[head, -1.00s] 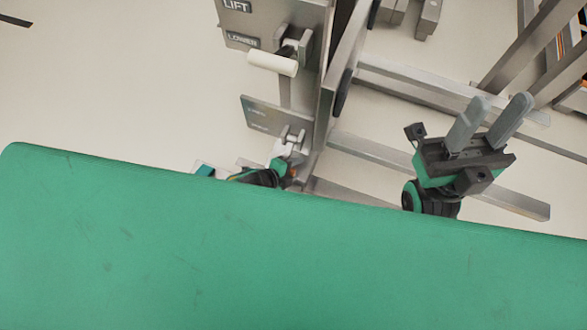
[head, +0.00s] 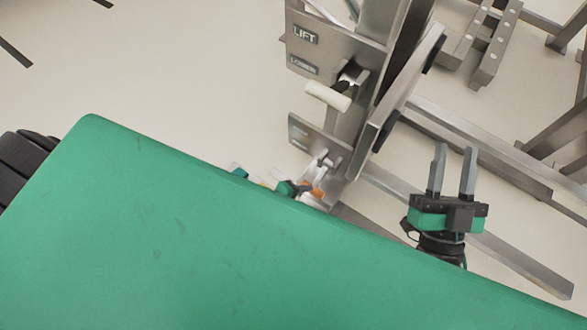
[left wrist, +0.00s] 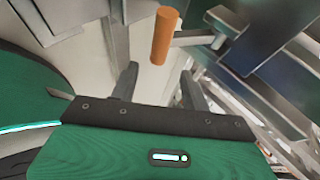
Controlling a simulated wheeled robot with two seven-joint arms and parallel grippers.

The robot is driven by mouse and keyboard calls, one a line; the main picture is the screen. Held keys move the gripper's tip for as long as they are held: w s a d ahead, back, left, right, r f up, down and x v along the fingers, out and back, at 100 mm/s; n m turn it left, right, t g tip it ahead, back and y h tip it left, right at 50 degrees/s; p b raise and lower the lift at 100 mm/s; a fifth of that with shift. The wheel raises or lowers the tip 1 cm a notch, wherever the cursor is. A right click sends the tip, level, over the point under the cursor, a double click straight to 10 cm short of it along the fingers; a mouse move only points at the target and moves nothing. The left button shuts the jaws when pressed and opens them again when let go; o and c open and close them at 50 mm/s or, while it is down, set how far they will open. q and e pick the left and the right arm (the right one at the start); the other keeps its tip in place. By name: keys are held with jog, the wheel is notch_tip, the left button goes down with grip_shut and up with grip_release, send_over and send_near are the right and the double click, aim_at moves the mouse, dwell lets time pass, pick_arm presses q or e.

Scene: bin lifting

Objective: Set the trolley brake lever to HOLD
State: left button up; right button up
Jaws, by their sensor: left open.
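The brake lever's orange handle (head: 318,193) is low on the trolley, below a small plate (head: 309,135) whose lettering is too small to read. In the left wrist view the orange handle (left wrist: 165,36) lies ahead of my left gripper (left wrist: 158,73), roughly in line with the gap between its fingers. Those fingers are open and empty. In the head view my left gripper (head: 303,188) is small beside the handle and partly hidden by my green body. My right gripper (head: 455,150) has its fingers apart and empty, in front of the trolley's lower rails.
A white lever handle (head: 328,96) sits above, beside the plate marked LIFT and LOWER (head: 312,52). The metal trolley mast (head: 400,90) and rails (head: 480,145) fill the right. Pale floor (head: 190,70) is clear on the left.

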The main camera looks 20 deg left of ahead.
pick_arm(q)
jog(key=shift+p+v, duration=0.35)
jog(key=shift+v, duration=1.35)
pick_arm(e)
jog(key=shift+w+a+f+g, duration=0.1)
jog(key=shift+a+f+g, duration=0.15)
jog(key=shift+f+g, duration=0.4)
jog(key=shift+s+a+f+g, duration=0.15)
jog(key=shift+f+g, duration=0.25)
jog(key=shift+f, duration=0.5)
jog(key=shift+w+a+f+g, duration=0.15)
jog(key=shift+a+f+g, duration=0.15)
jog(key=shift+f+g, duration=0.35)
jog(key=shift+f, duration=0.1)
